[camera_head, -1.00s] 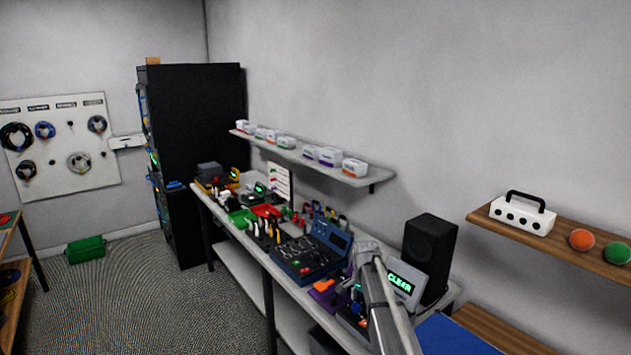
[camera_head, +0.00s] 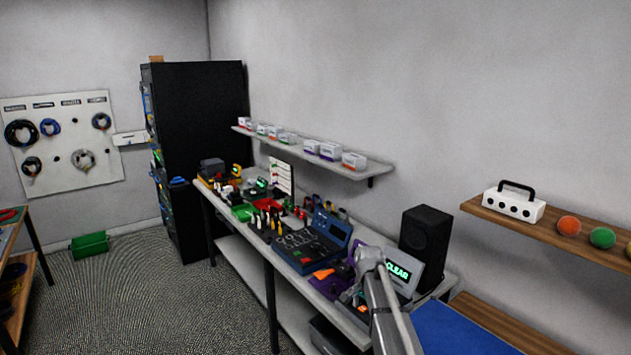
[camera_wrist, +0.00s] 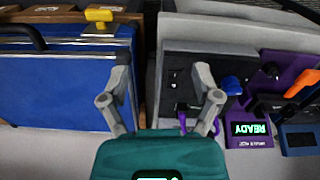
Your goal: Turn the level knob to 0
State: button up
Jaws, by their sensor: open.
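In the wrist view, my gripper (camera_wrist: 161,90) is open and empty, its two grey fingers spread above the bench edge. A dark panel (camera_wrist: 185,65) with small black fittings lies by the right finger. I cannot read a level label or scale, so I cannot tell which is the level knob. In the head view, my arm hides part of this bench end.
A blue case (camera_wrist: 65,80) with a yellow-handled tool (camera_wrist: 100,16) lies left of my gripper. In the head view, a grey screen (camera_head: 404,275) reading CLEAR and a black speaker (camera_head: 427,240) stand close to my arm. An open blue toolbox (camera_head: 310,243) crowds the bench.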

jog(key=s+d+f+n+b, duration=0.1)
jog(key=s+f+n+b, duration=0.3)
jog(key=s, duration=0.9)
jog(key=s+f+n+b, duration=0.4)
jog(key=s+f+n, duration=0.1)
jog(key=s, duration=0.8)
jog(key=shift+d+b, duration=0.3)
jog(key=shift+d, duration=0.05)
